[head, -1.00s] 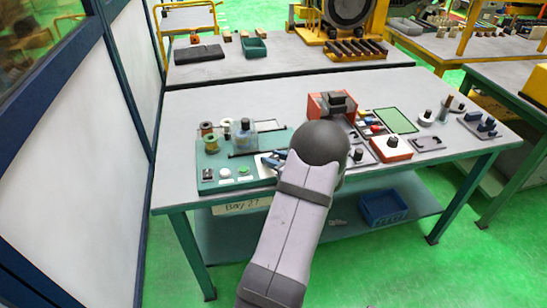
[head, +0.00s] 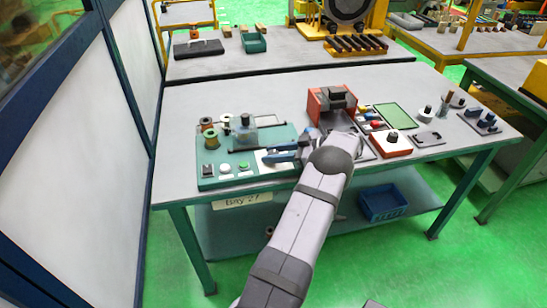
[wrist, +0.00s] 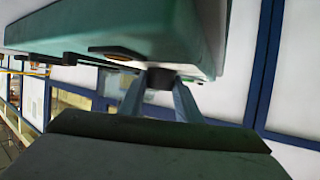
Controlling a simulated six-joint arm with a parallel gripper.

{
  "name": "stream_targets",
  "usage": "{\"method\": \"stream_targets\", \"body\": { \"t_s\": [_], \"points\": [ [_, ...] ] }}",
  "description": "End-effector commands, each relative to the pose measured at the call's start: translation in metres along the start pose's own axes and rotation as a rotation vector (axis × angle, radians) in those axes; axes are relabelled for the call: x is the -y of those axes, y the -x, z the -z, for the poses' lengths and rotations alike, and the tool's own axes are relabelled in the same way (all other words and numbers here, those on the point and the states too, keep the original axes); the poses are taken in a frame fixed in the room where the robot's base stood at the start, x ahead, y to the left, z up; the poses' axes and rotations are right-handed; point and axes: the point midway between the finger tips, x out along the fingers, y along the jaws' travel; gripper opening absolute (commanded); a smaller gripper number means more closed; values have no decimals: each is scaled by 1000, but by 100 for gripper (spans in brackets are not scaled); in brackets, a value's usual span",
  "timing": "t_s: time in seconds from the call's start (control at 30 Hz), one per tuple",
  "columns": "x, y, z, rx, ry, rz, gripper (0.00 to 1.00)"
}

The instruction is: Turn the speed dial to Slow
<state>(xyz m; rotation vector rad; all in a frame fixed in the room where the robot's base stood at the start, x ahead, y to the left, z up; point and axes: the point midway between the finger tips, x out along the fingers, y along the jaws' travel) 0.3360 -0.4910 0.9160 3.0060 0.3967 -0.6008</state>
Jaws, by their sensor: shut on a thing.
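The green winding unit (head: 235,180) lies at the left of the table, with spools, a clear box and round buttons on it. My gripper (head: 268,158) reaches in from the right to its front right part, over a small pale plate. In the wrist view my gripper (wrist: 160,88) has its two fingers on either side of a short dark knob, the speed dial (wrist: 161,77), which stands out from the green body. The fingers are shut on it. The dial's markings and pointer are not readable, and my gripper hides it in the head view.
A red and grey fixture (head: 322,103) stands behind my wrist. To the right are a green-topped tray (head: 396,115), a red box with a dark knob (head: 391,143) and several small parts. A blue bin (head: 382,203) sits on the lower shelf.

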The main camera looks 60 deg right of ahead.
Motion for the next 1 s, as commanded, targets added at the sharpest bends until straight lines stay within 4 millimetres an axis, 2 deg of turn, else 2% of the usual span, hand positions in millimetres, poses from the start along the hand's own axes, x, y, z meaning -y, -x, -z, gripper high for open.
{"method": "stream_targets", "body": {
  "t_s": [0.43,1.0],
  "points": [
    [0,-1,-1,-1,48,115,8],
    [1,0,1,-4,55,135,8]
  ]
}}
